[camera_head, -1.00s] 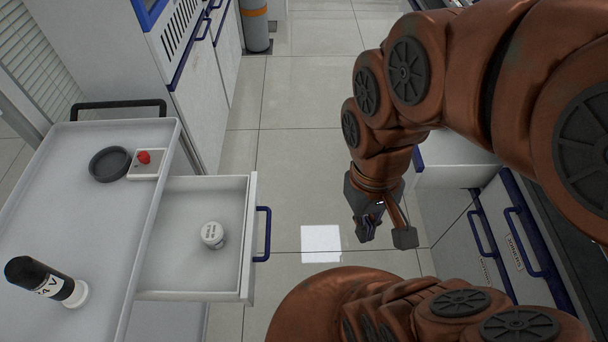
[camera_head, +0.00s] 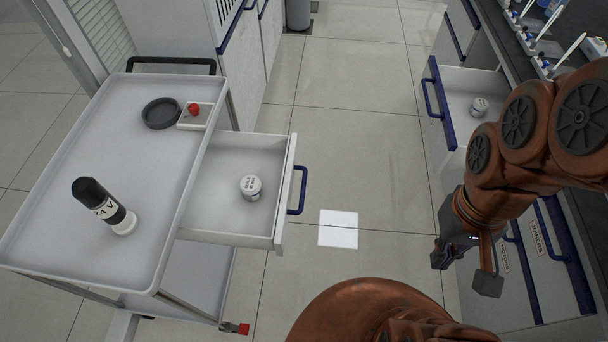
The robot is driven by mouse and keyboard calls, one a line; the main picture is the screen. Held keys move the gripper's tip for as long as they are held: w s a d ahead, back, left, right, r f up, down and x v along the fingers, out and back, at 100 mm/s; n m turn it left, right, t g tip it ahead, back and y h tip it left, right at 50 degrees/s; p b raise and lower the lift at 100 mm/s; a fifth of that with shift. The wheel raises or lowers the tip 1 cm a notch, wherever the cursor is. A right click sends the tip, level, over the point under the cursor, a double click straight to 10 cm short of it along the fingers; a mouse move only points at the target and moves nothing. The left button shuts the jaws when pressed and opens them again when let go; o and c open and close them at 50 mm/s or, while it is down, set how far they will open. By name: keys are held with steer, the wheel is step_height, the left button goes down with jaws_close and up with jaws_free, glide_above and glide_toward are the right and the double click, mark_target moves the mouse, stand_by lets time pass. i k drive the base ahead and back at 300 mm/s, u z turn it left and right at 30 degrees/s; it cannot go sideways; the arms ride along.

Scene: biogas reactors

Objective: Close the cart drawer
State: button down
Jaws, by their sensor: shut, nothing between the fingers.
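The cart (camera_head: 150,185) stands at the left, with a grey tray top. Its drawer (camera_head: 215,228) is pulled out to the right and stands open. The drawer has a blue handle (camera_head: 299,190) on its right-hand front. A small white lidded container (camera_head: 251,187) is inside the drawer. My gripper (camera_head: 462,270) is at the right, pointing down and shut on nothing. It is well apart from the cart drawer, with floor between them.
On the cart top are a black-and-white bottle (camera_head: 105,205), a dark round dish (camera_head: 161,113) and a box with a red button (camera_head: 194,112). At right, a counter drawer (camera_head: 455,95) stands open, holding a white container (camera_head: 479,106).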

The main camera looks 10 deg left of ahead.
mark_target(217, 211)
steer(key=k, duration=0.55)
steer(key=u, duration=1.4)
steer(key=i, duration=0.5)
steer(key=u, duration=0.05)
